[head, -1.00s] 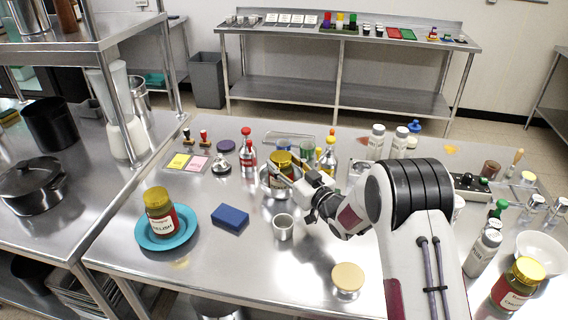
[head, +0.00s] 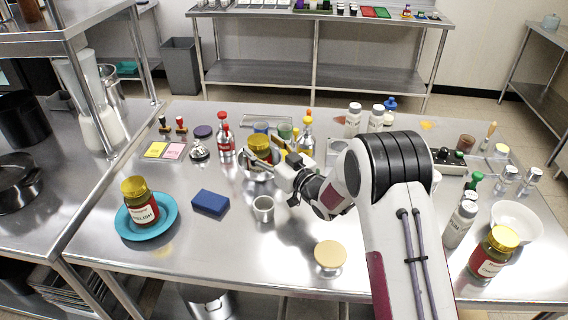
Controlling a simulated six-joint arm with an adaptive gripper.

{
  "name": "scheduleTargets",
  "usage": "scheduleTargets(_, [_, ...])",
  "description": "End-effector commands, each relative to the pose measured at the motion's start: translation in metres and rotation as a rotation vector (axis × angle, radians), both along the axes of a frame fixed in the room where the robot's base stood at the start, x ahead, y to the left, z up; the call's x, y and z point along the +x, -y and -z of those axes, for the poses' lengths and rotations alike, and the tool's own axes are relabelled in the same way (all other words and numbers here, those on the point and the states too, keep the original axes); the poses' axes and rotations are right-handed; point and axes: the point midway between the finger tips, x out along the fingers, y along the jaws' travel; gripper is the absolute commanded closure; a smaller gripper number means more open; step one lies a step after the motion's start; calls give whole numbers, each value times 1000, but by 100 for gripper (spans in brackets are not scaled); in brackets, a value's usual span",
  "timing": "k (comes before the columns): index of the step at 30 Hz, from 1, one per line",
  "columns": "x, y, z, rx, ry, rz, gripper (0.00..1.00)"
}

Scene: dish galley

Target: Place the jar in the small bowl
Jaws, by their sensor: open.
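A jar with a gold lid (head: 259,143) sits in a small metal bowl (head: 246,171) near the middle of the table. It looks upright, with its lid above the bowl's rim. My gripper (head: 268,153) is open at the jar's right side, its fingers close to the jar. I cannot tell whether they touch it. The gripper hides part of the jar and the bowl's right side. Another gold-lidded jar (head: 139,203) labelled relish stands on a blue plate (head: 167,228) at the left. A third gold-lidded jar (head: 490,256) stands at the right front.
A blue block (head: 210,202), a metal cup (head: 263,210) and a tan-topped round item (head: 330,254) stand in front of the bowl. Red bottles (head: 226,142) and a bell (head: 199,150) stand left of it. A white bowl (head: 517,222) is at right. The front middle is mostly clear.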

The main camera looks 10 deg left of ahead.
Motion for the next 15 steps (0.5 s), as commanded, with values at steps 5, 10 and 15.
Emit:
scheduleTargets(5, [-11, 12, 0, 0, -1, 1, 40])
scheduleTargets(10, [-25, 26, 0, 0, -1, 2, 40])
scheduleTargets(15, [-39, 40, 0, 0, -1, 1, 40])
